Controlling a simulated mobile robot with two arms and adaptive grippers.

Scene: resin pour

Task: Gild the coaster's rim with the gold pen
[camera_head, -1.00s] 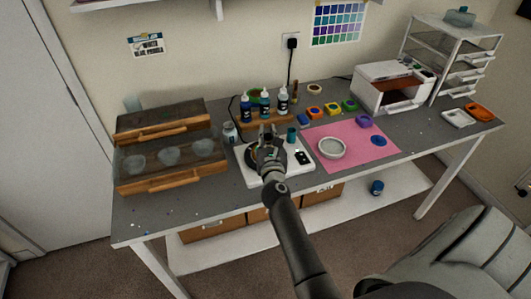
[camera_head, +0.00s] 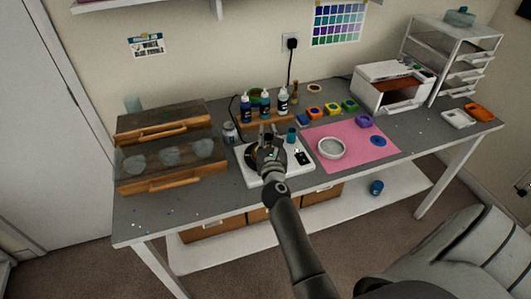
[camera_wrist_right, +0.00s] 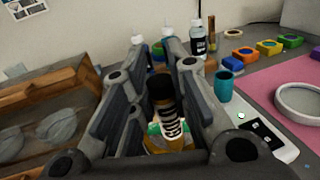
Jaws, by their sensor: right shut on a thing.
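My right gripper (camera_head: 267,132) is over the white scale (camera_head: 252,174), in front of the bottle rack. In the right wrist view its fingers are closed around a black-topped thing (camera_wrist_right: 163,92) with pale stripes and an amber lower part. I cannot tell for sure whether this is the gold pen. A pale round piece with a raised rim (camera_head: 331,148), perhaps the coaster or its mould, lies flat on the pink mat (camera_head: 318,174), right of and apart from the gripper. It shows partly in the right wrist view (camera_wrist_right: 283,103). My left gripper is out of view.
A teal cup (camera_head: 292,135) stands close right of the gripper. Bottles stand in a wooden rack (camera_head: 274,122) behind. A wood-framed clear-lidded box (camera_head: 131,172) with pale round pieces is at the left. Colour pots and a white machine (camera_head: 372,87) are at the right. The front left bench is mostly free.

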